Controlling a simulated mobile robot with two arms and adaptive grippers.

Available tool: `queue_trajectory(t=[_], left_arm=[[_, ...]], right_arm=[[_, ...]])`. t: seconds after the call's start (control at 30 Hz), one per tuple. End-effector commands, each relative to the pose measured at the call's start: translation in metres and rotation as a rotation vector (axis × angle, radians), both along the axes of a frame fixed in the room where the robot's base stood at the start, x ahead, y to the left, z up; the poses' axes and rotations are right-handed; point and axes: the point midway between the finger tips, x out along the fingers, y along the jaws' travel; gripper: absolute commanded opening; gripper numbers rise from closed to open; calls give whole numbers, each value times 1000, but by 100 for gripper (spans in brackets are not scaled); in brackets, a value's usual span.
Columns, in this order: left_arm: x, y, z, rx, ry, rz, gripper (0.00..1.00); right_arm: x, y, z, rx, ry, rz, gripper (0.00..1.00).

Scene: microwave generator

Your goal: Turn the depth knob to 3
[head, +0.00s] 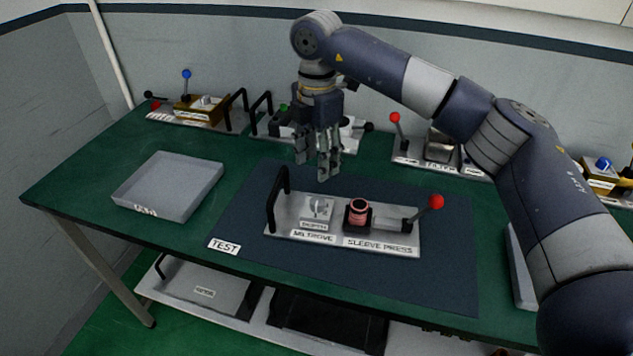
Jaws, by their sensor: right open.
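A metal plate (272,225) labelled "SLEEVE PRESS" lies on the dark blue mat (245,220) marked "TEST". On its left half is a small grey knob (318,208) with a label below it; the reading and the dial marks are too small to make out. My right gripper (318,166) is open and empty, pointing down above and slightly behind the knob, apart from it. My left gripper is not in view.
A grey tray (168,186) sits left. Several other fixtures, including a gold one (198,108), line the back.

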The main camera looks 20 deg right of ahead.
Motion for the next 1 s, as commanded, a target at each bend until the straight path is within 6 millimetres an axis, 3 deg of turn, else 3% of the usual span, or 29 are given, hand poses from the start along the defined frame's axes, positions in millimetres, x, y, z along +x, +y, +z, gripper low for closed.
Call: queue_trajectory(t=[0.17, 0.47, 0.7, 0.83, 1.0], left_arm=[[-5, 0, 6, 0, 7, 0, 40], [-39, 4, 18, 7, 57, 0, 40], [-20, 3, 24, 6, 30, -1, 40], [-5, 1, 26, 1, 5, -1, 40], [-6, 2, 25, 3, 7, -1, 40]], right_arm=[[-1, 0, -19, 0, 5, 1, 48], [-2, 0, -75, 0, 4, 2, 48], [-1, 1, -102, 1, 1, 2, 48], [-1, 1, -106, 1, 1, 2, 48], [-1, 1, -107, 1, 0, 2, 48]])
